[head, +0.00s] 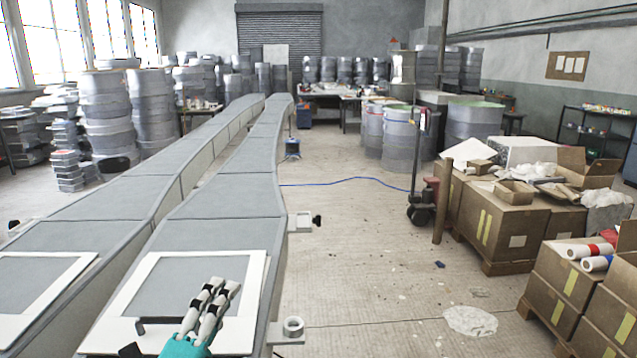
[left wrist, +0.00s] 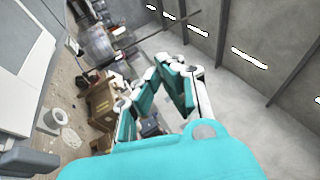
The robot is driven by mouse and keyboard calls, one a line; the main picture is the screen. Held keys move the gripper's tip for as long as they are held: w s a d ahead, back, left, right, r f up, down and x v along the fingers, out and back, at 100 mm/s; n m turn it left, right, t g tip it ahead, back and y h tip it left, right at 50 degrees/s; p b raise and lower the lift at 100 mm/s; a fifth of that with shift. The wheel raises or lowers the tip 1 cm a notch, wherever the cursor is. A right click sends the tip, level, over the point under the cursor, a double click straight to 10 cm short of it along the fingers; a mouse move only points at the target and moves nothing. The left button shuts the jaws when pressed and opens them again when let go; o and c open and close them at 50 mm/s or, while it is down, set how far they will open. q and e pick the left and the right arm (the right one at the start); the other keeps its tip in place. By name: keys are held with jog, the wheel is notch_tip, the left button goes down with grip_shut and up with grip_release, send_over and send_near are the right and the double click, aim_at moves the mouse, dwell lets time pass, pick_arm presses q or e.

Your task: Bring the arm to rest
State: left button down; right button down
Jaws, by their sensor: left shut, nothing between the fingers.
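My left gripper (head: 222,287) shows at the bottom of the head view, over the near end of the grey bench and its white frame. Its light fingers lie close together with nothing between them. In the left wrist view the gripper's teal and white fingers (left wrist: 165,68) reach up from the teal palm, with the room beyond them. My right gripper is in neither view.
The white frame (head: 255,300) lies on the long grey bench (head: 222,203). A second white frame (head: 75,272) lies on the parallel bench at left. Stacked cardboard boxes (head: 500,222) stand at right. The floor between is mostly open, with a blue cable (head: 345,181) across it.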

pick_arm(q)
jog(key=s+a+f+n+g+y, duration=0.2)
jog(key=a+f+n+g+y, duration=0.15)
jog(key=f+n, duration=0.45)
jog(key=s+a+f+n+g+y, duration=0.3)
jog(key=f+n+g+y, duration=0.15)
jog(key=f, duration=0.65)
jog(key=s+f+n+g+h, duration=0.2)
jog(key=s+f+n+g, duration=0.7)
jog(key=s+f, duration=0.85)
notch_tip(320, 180, down, 23)
jog(key=s+m+g, duration=0.1)
jog(key=s+g, duration=0.1)
jog(key=s+a+f+g, duration=0.1)
jog(key=s+a+f, duration=0.1)
jog(key=s+f, duration=1.5)
jog(key=shift+s+a, duration=0.3)
jog(key=shift+f+m, duration=0.1)
jog(key=shift+m, duration=0.15)
